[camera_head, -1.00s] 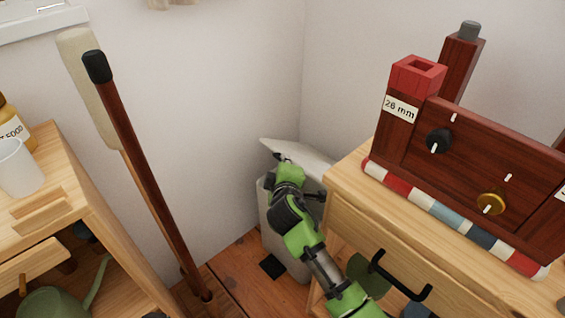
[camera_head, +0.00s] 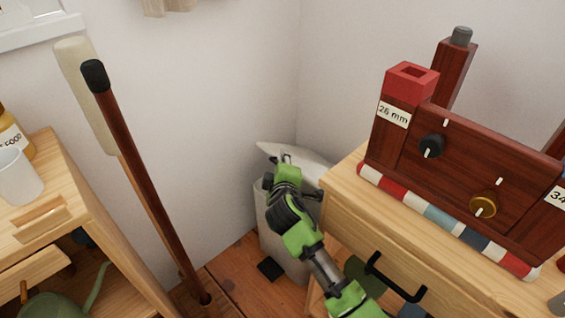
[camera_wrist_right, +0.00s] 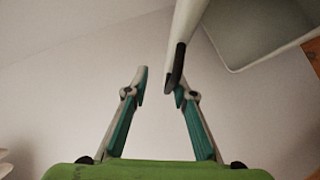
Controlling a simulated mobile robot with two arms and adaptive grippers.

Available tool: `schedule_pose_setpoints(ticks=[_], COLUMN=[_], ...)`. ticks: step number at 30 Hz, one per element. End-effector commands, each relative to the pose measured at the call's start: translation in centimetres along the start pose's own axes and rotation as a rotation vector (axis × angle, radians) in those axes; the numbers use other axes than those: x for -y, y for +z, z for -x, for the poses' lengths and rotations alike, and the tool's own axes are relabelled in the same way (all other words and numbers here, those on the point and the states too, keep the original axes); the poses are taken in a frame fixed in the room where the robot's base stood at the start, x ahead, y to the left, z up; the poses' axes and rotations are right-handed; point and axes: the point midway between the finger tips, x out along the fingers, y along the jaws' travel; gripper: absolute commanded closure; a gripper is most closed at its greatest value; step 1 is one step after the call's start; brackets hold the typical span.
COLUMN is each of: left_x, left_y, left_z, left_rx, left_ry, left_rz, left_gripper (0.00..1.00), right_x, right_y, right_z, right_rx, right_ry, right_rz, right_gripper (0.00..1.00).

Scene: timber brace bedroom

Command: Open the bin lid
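The light grey bin (camera_head: 275,238) stands on the floor in the corner, left of the wooden drawer cabinet. Its pale lid (camera_head: 302,160) is tilted up, its left edge clear of the rim. My right gripper (camera_head: 283,158), on the green arm, is at the lid's raised side. In the right wrist view, my right gripper (camera_wrist_right: 160,84) has its fingers apart. The lid's edge (camera_wrist_right: 181,45), with a dark tip, lies close to the right finger; I cannot tell whether they touch. The bin's opening (camera_wrist_right: 262,30) shows at upper right. My left gripper is not in view.
The drawer cabinet (camera_head: 350,205) with a black handle (camera_head: 395,278) stands close right of the bin, carrying a dark red wooden device (camera_head: 470,160). A dark pole (camera_head: 140,170) leans at the left beside a wooden shelf unit (camera_head: 75,190). Walls close in behind the bin.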

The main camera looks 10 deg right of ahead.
Motion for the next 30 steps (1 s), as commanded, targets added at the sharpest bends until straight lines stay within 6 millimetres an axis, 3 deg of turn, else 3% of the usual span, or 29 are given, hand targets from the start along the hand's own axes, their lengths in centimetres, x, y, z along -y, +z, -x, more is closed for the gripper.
schedule_pose_setpoints(ticks=[11,24,30], left_x=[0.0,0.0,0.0], left_y=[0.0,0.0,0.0], left_z=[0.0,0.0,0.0], left_rx=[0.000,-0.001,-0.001], left_ry=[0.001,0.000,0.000], left_rz=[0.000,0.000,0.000], left_gripper=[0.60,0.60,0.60], right_x=[-0.5,-7.4,-8.8], right_y=[-0.1,-2.6,-3.1], right_z=[0.1,2.5,3.1], right_rx=[0.002,-0.002,0.000], right_ry=[0.002,0.004,0.001], right_rz=[-0.002,-0.003,0.000], right_gripper=[0.77,0.77,0.77])
